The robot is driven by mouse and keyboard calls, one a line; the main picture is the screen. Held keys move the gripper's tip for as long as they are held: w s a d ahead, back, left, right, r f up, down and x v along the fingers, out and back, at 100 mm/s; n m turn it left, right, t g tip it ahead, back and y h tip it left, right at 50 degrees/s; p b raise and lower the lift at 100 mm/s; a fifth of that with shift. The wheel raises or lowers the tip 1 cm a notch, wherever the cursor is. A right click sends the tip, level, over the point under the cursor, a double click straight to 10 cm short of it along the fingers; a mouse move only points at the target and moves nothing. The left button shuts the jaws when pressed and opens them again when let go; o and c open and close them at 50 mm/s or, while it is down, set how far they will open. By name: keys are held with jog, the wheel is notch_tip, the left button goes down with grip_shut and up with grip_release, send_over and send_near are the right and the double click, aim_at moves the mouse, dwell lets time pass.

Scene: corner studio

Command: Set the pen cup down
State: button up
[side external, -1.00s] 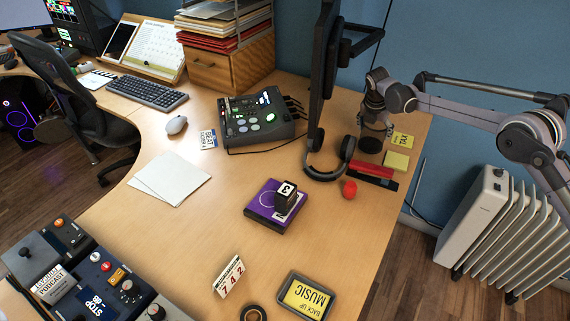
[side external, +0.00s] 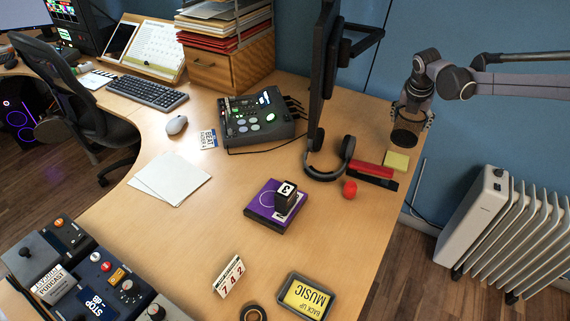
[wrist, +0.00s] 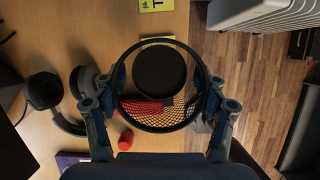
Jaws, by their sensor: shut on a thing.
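The pen cup (side external: 406,138) is a black mesh cup with a dark solid base. My gripper (side external: 412,113) is shut on it, one finger on each side, near the desk's right edge in the side external view. The cup looks roughly upright. In the wrist view I look down through its open rim (wrist: 158,129) onto the round black base, with a finger on either side. No pens show in it. I cannot tell how high its base is above the desk.
A yellow TAX note (wrist: 156,5) lies beyond the pad. A white radiator (side external: 505,225) stands off the desk's right edge.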

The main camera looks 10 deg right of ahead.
jog(key=s+a+n+t+y, duration=0.1)
jog(key=s+a+n, duration=0.2)
jog(key=s+a, duration=0.8)
jog(key=s+a+n+y, duration=0.1)
jog(key=s+a+n, duration=0.2)
jog(key=s+a, duration=0.75)
jog(key=shift+s+a+f, duration=0.45)
jog(key=shift+a+f, duration=1.1)
jog(key=shift+f, duration=0.3)
jog(key=shift+s+a+f, duration=0.5)
jog(key=shift+a+f, duration=1)
jog(key=shift+f, duration=0.4)
jog(key=shift+s+a+f, duration=0.45)
jog(key=shift+a+f, duration=1.1)
jog(key=shift+f, duration=0.3)
jog(key=o, duration=1.2)
jog(key=shift+f, duration=0.15)
